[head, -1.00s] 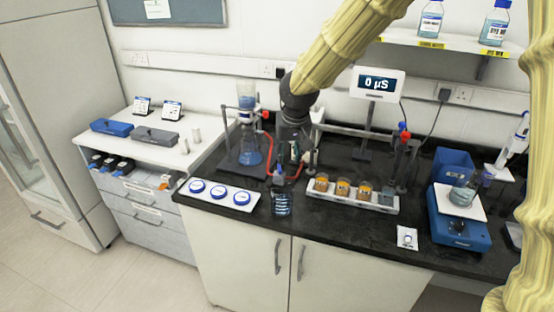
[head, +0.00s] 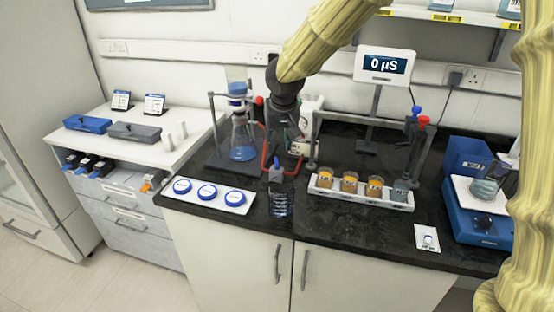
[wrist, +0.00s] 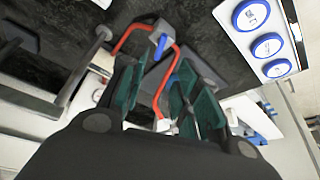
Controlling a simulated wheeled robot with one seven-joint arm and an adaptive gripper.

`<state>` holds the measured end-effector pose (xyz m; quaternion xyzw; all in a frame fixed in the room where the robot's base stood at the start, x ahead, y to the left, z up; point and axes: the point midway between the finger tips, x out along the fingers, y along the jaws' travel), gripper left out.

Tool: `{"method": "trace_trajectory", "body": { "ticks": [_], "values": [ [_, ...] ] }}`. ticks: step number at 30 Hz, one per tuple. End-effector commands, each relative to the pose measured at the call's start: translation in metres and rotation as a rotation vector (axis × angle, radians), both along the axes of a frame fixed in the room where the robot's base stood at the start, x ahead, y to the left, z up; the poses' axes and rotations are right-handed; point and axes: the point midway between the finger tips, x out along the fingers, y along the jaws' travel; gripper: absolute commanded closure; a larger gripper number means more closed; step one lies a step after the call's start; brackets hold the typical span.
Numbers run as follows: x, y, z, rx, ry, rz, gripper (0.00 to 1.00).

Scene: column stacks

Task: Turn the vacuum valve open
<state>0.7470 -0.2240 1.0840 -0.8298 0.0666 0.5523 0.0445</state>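The vacuum valve (head: 276,174) is a small grey body with a blue handle near the bench's front edge, joined to red tubing. In the wrist view its grey body (wrist: 160,27) is at the top, with a blue lever (wrist: 166,73) below it and the red tube (wrist: 130,36) looping around. My gripper (head: 281,148) points down just behind and above the valve. In the wrist view my gripper (wrist: 155,92) is open, its teal-padded fingers apart. The blue lever appears between the fingers in the picture; I cannot tell whether they touch it.
A flask with a blue-topped filter funnel (head: 241,140) stands left of my arm. A rack of amber jars (head: 350,198) is at the right, and a white tray with blue-lidded dishes (head: 208,197) at the front left. Stand posts rise beside my gripper.

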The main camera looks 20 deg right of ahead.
Motion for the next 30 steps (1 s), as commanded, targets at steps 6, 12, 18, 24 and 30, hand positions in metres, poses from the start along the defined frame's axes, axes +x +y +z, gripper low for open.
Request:
{"method": "trace_trajectory", "body": {
  "ticks": [6,12,18,24,30],
  "values": [
    [0.01,-0.002,-0.027,-0.001,0.005,0.0,0.68],
    [0.02,-0.005,-0.052,-0.001,0.004,-0.002,0.68],
    [0.029,-0.007,-0.074,-0.001,0.003,-0.001,0.68],
    [0.034,-0.007,-0.086,-0.001,0.002,0.0,0.68],
    [0.035,-0.008,-0.09,0.0,0.002,-0.002,0.68]
  ]
}}
